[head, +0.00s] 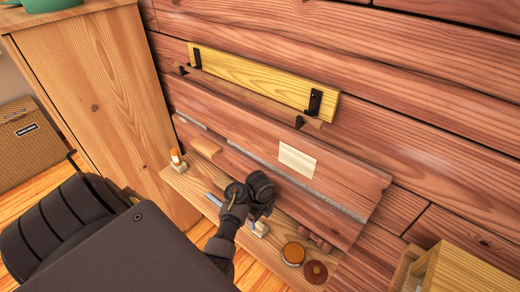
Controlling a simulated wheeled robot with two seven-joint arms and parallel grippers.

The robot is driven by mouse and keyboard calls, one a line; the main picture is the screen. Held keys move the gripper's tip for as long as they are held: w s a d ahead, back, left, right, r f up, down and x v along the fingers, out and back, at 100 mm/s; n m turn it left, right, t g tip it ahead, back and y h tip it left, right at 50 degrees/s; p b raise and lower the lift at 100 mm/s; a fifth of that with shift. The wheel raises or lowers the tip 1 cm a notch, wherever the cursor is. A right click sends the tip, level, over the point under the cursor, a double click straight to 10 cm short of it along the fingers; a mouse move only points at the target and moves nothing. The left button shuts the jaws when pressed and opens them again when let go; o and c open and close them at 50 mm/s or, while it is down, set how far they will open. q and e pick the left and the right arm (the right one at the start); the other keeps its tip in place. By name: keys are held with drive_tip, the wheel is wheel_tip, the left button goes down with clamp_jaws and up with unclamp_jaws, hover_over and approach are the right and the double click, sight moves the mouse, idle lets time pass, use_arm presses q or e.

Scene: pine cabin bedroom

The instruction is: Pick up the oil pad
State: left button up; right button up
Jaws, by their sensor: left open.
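My left gripper (250,196) reaches in from the lower left over a narrow wooden ledge (183,187) and looks empty. I cannot tell for sure which thing is the oil pad. A small pale block (260,229) sits on the ledge just below the gripper and is partly hidden by it. My right gripper is out of view.
An amber-lidded tin (293,253) and a dark red disc (316,272) lie right of the gripper. A small white and orange item (176,158) stands at the ledge's left end, near a tall wooden cabinet (100,90). A yellow plank (260,82) hangs on black brackets above.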

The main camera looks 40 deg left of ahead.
sight(260, 225)
use_arm(q)
drive_tip(key=shift+f, duration=3)
drive_tip(key=shift+d, duration=0.1)
drive_tip(key=shift+c, duration=0.3)
drive_tip(key=c, duration=1)
